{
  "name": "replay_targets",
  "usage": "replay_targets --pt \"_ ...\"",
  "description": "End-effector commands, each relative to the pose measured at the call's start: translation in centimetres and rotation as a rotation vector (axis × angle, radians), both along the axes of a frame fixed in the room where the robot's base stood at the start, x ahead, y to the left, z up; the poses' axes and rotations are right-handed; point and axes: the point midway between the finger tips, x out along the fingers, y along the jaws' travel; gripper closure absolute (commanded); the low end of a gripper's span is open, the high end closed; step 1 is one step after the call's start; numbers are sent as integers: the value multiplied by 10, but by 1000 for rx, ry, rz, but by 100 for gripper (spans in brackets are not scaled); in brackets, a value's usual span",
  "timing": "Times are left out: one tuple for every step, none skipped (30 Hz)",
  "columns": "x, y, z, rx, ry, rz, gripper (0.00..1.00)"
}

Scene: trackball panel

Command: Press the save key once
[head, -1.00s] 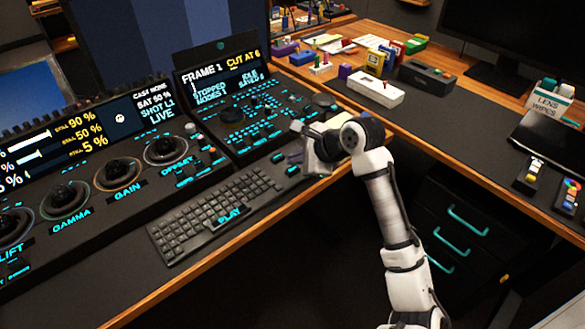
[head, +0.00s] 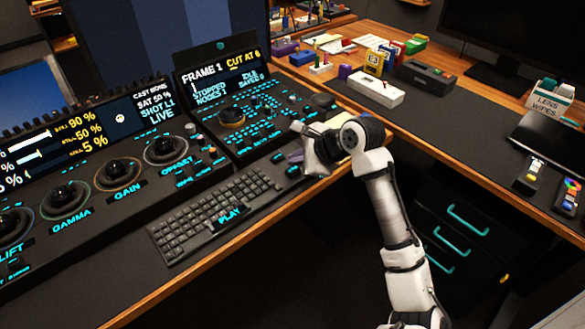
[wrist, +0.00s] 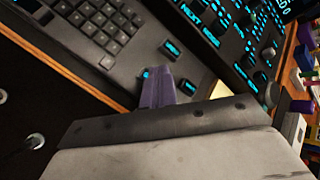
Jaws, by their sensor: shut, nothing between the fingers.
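My gripper (head: 295,157) is shut, its purple fingers pointing down at the small lit keys right of the keyboard. In the wrist view the fingers (wrist: 158,88) hide part of a key with a lit mark (wrist: 146,73) at their left edge. Another lit key (wrist: 172,49) lies just beyond the tips, and one (wrist: 187,87) lies right of them. In the head view two of these keys show, an upper one (head: 278,157) and a lower one (head: 292,170). Their labels are too small to read, so I cannot tell which is save, nor whether the fingers touch a key.
The keyboard (head: 215,213) with its PLAY label lies left of my gripper. The trackball panel (head: 125,180) and the status screen (head: 222,78), reading IDLE and a SAVED count, stand behind. A white box (head: 375,91) stands on the desk at right.

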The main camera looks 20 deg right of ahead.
Motion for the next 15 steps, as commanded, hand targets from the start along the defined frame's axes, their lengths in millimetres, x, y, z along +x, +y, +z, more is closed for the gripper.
replay_targets --pt "0 0 0 0 0 0 100" --pt "0 0 0 0 0 0 100" --pt "0 0 0 0 0 0 100" --pt "0 0 0 0 0 0 100" --pt "0 0 -1 1 0 1 100" --pt "0 0 -2 2 0 0 100" --pt "0 1 -2 2 0 0 100" --pt "0 1 -3 3 -1 1 100" --pt "0 1 -5 2 0 0 100" --pt "0 0 -6 2 -1 0 100" --pt "0 0 -7 2 -1 0 100" --pt "0 0 -8 2 0 0 100" --pt "0 0 -8 2 0 0 100" --pt "0 0 -9 1 0 0 100" --pt "0 0 -9 1 0 0 100"
